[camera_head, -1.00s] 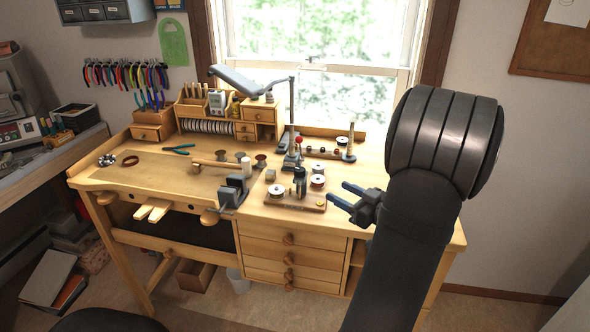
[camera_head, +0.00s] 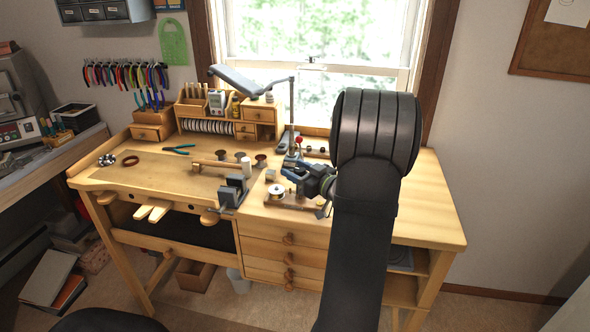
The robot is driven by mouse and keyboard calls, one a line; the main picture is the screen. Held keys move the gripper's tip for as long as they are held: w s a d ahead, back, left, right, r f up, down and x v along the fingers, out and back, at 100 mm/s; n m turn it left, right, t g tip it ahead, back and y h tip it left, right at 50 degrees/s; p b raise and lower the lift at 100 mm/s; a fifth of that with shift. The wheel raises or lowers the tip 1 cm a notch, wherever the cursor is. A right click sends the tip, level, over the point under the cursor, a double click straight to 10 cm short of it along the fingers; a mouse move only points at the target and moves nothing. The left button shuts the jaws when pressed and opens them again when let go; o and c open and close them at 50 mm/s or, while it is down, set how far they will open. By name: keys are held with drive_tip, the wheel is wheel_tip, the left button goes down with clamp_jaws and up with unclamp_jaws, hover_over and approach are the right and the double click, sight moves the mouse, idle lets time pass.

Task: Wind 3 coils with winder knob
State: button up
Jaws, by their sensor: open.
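A low wooden base (camera_head: 292,203) sits near the front edge of the bench, left of my arm. A pale spool (camera_head: 277,190) stands on its left end. A grey stand with a red ball on top (camera_head: 298,140) rises just behind my gripper. I cannot tell which part is the winder knob. My gripper and forearm hide the other spools, the dark upright part and the right end of the base.
A small grey vise (camera_head: 235,190) stands left of the base. A wooden mallet (camera_head: 220,164) and brown spools lie behind it. A lamp arm (camera_head: 291,105) rises at the back. The bench top (camera_head: 425,205) is clear to the right of my arm.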

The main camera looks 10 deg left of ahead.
drive_tip(key=shift+w+a, duration=0.2)
drive_tip(key=shift+a, duration=0.2)
drive_tip(key=shift+c, duration=0.2)
drive_tip(key=c, duration=0.9)
drive_tip(key=shift+c, duration=0.2)
drive_tip(key=shift+m+t, duration=0.3)
drive_tip(key=shift+t, duration=0.1)
drive_tip(key=m+t+h, duration=0.2)
drive_tip(key=t, duration=0.1)
drive_tip(key=shift+w+d+h, duration=0.1)
drive_tip(key=shift+w+h, duration=0.05)
drive_tip(key=shift+h, duration=0.25)
drive_tip(key=shift+w+d+m+t+h, duration=0.1)
drive_tip(key=shift+d+m+t+h, duration=0.05)
drive_tip(key=shift+m+t+h, duration=0.65)
drive_tip(key=shift+w+d+m+t+h, duration=0.1)
drive_tip(key=shift+m+t+h, duration=0.5)
drive_tip(key=shift+m+h, duration=0.4)
drive_tip(key=shift+h, duration=0.3)
